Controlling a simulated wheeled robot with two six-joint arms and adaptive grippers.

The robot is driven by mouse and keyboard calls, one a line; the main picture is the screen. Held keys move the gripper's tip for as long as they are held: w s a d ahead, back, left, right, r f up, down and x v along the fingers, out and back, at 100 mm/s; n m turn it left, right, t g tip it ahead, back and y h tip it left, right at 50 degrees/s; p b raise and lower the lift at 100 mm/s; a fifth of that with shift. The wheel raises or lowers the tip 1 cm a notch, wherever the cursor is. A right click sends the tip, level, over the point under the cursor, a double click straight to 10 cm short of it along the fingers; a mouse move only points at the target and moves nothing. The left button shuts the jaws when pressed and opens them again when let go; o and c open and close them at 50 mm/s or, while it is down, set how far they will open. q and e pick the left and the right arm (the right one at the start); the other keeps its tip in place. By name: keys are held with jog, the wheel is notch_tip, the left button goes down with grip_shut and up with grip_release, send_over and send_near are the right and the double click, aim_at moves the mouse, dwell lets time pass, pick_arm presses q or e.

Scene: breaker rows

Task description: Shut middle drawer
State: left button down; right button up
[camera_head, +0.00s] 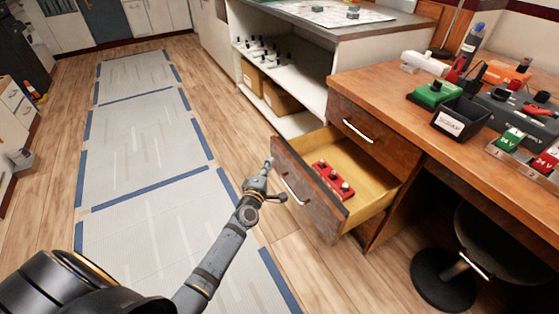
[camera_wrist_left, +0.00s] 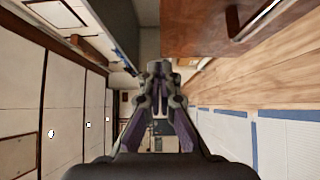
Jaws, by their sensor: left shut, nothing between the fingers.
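The middle drawer (camera_head: 316,207) is pulled well out of the wooden desk, and its light wood inside shows. Its brown front has a metal bar handle (camera_head: 294,190). In the left wrist view the shut fingers (camera_wrist_left: 159,72) point ahead, and a brown front with a handle (camera_wrist_left: 205,25) is at the upper right. My right gripper is not in view.
The drawer above (camera_head: 362,128) looks shut. A stool (camera_head: 470,260) stands under the desk at right. The desk top holds a black bin (camera_head: 461,119), a green device (camera_head: 434,94) and several tools. White shelves (camera_head: 290,72) stand behind. Floor mats (camera_head: 145,145) at left are clear.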

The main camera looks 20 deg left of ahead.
aim_at(282, 152)
pick_arm(q)
jog(key=w+d, duration=0.1)
jog(key=w, duration=0.1)
jog(key=w+d, duration=0.1)
jog(key=w, duration=0.1)
jog(key=shift+d, duration=0.15)
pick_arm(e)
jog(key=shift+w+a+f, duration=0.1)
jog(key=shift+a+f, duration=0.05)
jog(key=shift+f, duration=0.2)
